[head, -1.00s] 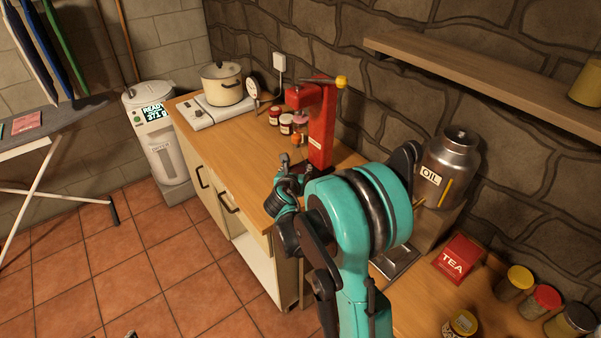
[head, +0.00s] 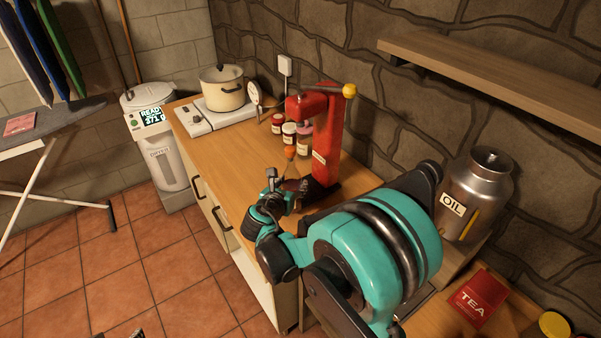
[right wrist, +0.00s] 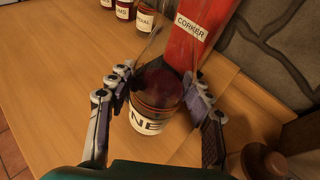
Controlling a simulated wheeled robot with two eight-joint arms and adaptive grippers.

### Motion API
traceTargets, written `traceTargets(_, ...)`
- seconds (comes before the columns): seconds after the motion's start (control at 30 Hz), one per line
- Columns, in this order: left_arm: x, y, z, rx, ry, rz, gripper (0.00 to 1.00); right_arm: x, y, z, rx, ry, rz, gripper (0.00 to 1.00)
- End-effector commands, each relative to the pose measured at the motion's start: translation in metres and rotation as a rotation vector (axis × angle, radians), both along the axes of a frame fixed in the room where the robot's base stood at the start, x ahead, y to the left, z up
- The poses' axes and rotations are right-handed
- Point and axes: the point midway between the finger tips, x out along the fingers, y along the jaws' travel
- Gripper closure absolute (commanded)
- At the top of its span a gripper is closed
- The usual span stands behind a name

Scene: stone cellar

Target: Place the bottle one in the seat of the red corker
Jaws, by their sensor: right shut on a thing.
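The red corker (head: 327,140) stands upright on the wooden counter; its labelled column (right wrist: 192,35) fills the top of the right wrist view. My right gripper (head: 287,187) is just in front of the corker's foot. It is shut on bottle one (right wrist: 152,122), a glass bottle with dark contents and a white label partly reading "NE". The bottle is roughly upright, just in front of the column. The seat is hidden, and I cannot tell whether the bottle touches it. A small dark tip at the head view's bottom edge may be my left gripper (head: 137,333).
Several small jars (head: 290,133) stand behind the gripper, left of the corker. A pot (head: 223,90) sits on a white appliance farther back. The oil can (head: 474,190) and red tea box (head: 478,298) are to the right. The counter's left front is clear.

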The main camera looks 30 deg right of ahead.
Motion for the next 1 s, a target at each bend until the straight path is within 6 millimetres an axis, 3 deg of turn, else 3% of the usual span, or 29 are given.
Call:
traceTargets(0.1, 0.0, 0.0, -0.009, 0.0, 0.0, 0.0, 0.59, 0.02, -0.022, -0.002, -0.001, 0.0, -0.004, 0.99)
traceTargets(0.23, 0.0, 0.0, -0.013, 0.0, 0.0, 0.0, 0.59, 0.033, -0.036, -0.001, -0.002, 0.001, -0.001, 0.99)
traceTargets(0.47, 0.0, 0.0, -0.014, 0.0, 0.0, 0.0, 0.59, 0.041, -0.044, 0.0, -0.001, 0.0, 0.001, 0.99)
traceTargets(0.8, 0.0, 0.0, -0.024, 0.0, 0.0, 0.0, 0.59, 0.064, -0.069, -0.001, -0.002, 0.0, -0.001, 0.99)
traceTargets(1.0, 0.0, 0.0, -0.034, 0.0, 0.0, 0.0, 0.59, 0.064, -0.068, -0.015, -0.002, 0.0, 0.002, 0.99)
